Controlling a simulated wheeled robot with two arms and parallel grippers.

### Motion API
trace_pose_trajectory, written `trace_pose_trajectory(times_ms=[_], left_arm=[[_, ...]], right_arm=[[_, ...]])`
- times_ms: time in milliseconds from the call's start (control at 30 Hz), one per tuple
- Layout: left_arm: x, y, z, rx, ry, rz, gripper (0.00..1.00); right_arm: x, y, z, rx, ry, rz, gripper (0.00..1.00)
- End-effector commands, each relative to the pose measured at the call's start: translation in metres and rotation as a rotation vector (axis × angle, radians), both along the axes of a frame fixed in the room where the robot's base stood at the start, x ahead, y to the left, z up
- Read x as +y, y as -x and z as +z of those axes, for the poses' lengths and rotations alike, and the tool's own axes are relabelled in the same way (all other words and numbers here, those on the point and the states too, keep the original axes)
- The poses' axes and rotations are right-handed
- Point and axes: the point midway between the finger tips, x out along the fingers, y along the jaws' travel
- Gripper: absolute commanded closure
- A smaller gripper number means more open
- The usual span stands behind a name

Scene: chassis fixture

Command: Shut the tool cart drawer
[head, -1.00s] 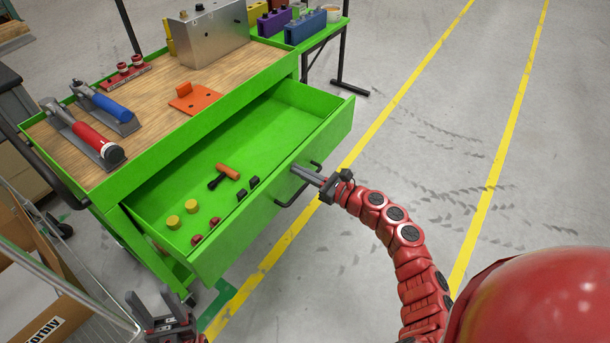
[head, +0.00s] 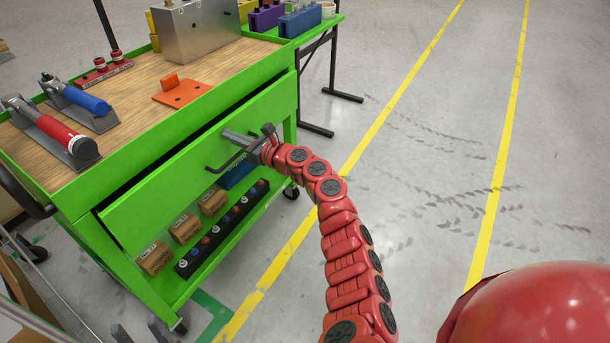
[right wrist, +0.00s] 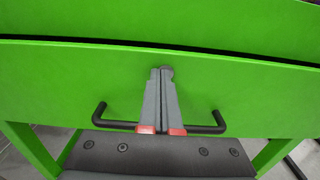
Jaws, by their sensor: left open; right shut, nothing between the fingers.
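The green tool cart (head: 130,160) has its drawer (head: 150,205) pushed in almost flush. The drawer's inside is hidden, and a thin dark gap shows along its top edge in the right wrist view (right wrist: 250,95). The black bar handle (head: 213,168) is on the drawer front; it also shows in the right wrist view (right wrist: 205,129). My right gripper (head: 230,136) is shut and empty, its fingertips at the drawer front above the handle bar; whether they press on it I cannot tell. My left gripper (head: 140,333) is open at the bottom edge, partly cut off, apart from the cart.
Small cardboard boxes (head: 185,228) stand on the lower shelf. A green table (head: 315,35) stands behind. The floor to the right is clear.

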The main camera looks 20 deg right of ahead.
Motion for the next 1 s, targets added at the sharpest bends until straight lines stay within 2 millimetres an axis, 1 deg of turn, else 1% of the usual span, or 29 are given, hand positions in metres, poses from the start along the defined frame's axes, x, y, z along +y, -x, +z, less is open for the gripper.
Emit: trace_pose_trajectory(times_ms=[33,100,400,833,1000], left_arm=[[0.000,0.000,-0.006,0.000,0.000,0.000,0.50],[0.000,0.000,-0.008,0.000,0.000,0.000,0.50],[0.000,0.000,-0.012,0.000,0.000,0.000,0.50],[0.000,0.000,-0.011,0.000,0.000,0.000,0.50],[0.000,0.000,-0.005,0.000,0.000,0.000,0.50]], right_arm=[[0.003,-0.004,0.000,-0.003,-0.004,0.000,1.00],[0.006,-0.008,-0.001,-0.002,-0.001,-0.001,1.00],[0.011,-0.015,0.001,-0.002,-0.002,-0.002,1.00],[0.012,-0.015,0.006,-0.008,-0.005,-0.004,1.00],[0.005,-0.006,0.006,-0.008,0.000,0.000,1.00]])
